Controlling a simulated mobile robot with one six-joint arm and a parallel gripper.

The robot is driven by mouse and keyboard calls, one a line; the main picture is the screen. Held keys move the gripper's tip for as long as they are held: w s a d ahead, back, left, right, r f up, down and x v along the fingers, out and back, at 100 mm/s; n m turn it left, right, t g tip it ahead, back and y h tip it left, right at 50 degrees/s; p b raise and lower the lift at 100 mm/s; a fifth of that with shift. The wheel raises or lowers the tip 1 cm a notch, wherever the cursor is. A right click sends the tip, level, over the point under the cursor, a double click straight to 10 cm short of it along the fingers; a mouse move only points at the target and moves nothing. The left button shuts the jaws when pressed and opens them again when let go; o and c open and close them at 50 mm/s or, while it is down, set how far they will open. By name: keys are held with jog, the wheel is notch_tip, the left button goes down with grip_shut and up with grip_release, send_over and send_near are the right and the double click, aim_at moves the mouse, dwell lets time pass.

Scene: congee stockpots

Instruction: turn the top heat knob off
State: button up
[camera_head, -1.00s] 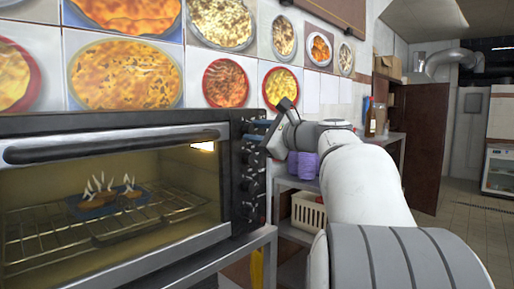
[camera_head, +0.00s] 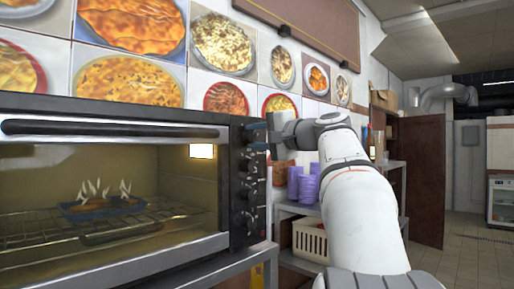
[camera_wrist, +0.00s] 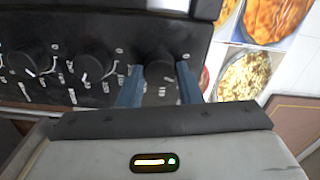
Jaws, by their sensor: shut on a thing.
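The toaster oven (camera_head: 110,132) stands at the left with its knobs in a column on the right side of its front. My gripper (camera_head: 262,135) is at the top heat knob, which it hides in the head view. In the wrist view my gripper (camera_wrist: 160,90) has its two blue fingers on either side of the black top knob (camera_wrist: 160,66), shut on it. The other knobs (camera_wrist: 93,66) sit in a row to the left in that view. In the head view a lower knob (camera_head: 248,190) shows below my gripper.
A dish with flames (camera_head: 100,207) sits on the rack inside the lit oven. Food pictures (camera_head: 128,82) cover the wall behind.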

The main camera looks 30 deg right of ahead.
jog(key=shift+n+b, duration=1.1)
jog(key=shift+n, duration=0.9)
jog(key=o, duration=1)
jog(key=shift+c, duration=0.2)
jog(key=v, duration=0.7)
jog(key=shift+s+b, duration=0.35)
jog(key=shift+b, duration=0.05)
jog(key=shift+d, duration=0.1)
